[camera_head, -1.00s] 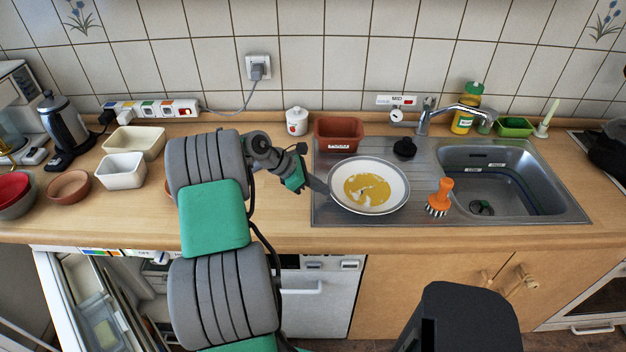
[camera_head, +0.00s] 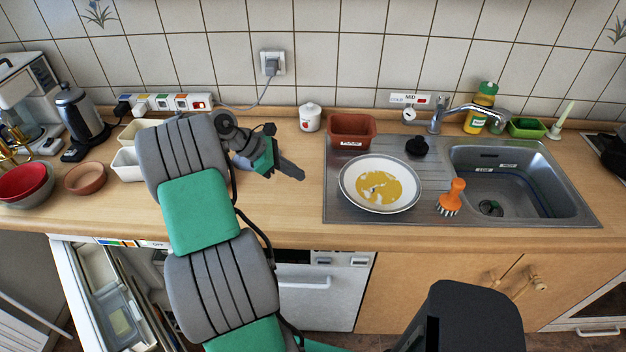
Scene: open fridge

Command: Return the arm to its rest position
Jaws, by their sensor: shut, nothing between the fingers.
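My gripper (camera_head: 291,171) is shut and empty. It hangs over the wooden counter (camera_head: 290,205), left of the metal sink unit, its tip pointing right. My own arm, grey and green, rises from the bottom of the picture and hides part of the counter and the white bowls behind it. A white plate (camera_head: 351,198) with a yellow-brown food patch lies on the drainboard, to the right of the gripper and apart from it.
A brown-red tub (camera_head: 350,131), a black stopper (camera_head: 417,146) and an orange brush (camera_head: 453,196) sit near the plate. A white lidded jar (camera_head: 310,118) stands behind the gripper. A kettle (camera_head: 80,118) stands at far left.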

